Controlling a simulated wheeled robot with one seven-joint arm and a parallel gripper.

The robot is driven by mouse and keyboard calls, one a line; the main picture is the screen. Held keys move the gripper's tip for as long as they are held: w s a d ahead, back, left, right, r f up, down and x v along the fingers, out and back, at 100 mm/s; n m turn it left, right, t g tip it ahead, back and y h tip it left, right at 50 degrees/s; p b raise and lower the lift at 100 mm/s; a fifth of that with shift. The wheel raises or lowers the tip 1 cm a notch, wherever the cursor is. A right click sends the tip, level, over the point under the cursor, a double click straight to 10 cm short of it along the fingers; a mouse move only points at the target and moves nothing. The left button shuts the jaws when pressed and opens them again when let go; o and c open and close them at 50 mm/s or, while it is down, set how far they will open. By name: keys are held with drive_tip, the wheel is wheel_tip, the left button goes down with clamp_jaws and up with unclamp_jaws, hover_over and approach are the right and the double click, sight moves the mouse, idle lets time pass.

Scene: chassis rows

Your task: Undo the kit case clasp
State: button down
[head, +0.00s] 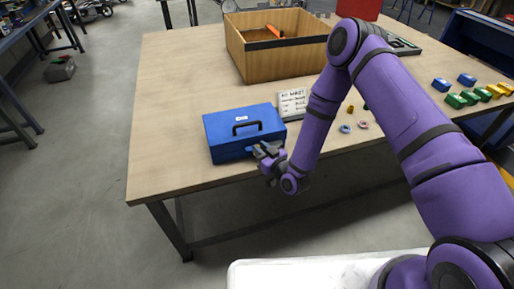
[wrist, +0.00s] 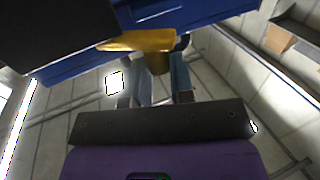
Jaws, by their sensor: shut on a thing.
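The blue kit case (head: 222,129) stands shut near the front left of the wooden table, with a dark handle and a small white label on it. My gripper (head: 261,152) is at the case's front side, low near the table's front edge. In the wrist view the case's blue underside or side (wrist: 75,68) fills the top. The brass-coloured clasp (wrist: 138,41) juts from it, and its stem sits between my two fingers (wrist: 158,78), which are shut on it. In the head view the gripper hides the clasp.
A wooden crate (head: 247,67) with an orange-handled thing stands behind the case. Small rings (head: 345,128) and blue, green and yellow blocks (head: 456,101) lie to the right. The table's front left is bare.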

drive_tip(key=d+n+g+y, duration=0.1)
drive_tip(key=n+g+y, duration=0.1)
drive_tip(key=g, duration=0.3)
drive_tip(key=d+n+g+y, duration=0.2)
drive_tip(key=n+g+y, duration=0.1)
drive_tip(key=n+g, duration=0.1)
drive_tip(key=d+n+g+y, duration=0.1)
drive_tip(key=n+g+y, duration=0.1)
drive_tip(key=n+g, duration=0.3)
drive_tip(key=shift+w+d+g, duration=0.3)
drive_tip(key=shift+d, duration=0.05)
drive_tip(key=shift+g, duration=0.3)
drive_tip(key=c, duration=1)
unclamp_jaws()
drive_tip(key=shift+d, duration=0.15)
drive_tip(key=d, duration=1)
drive_tip(key=shift+w+d, duration=0.25)
drive_tip(key=shift+d, duration=0.05)
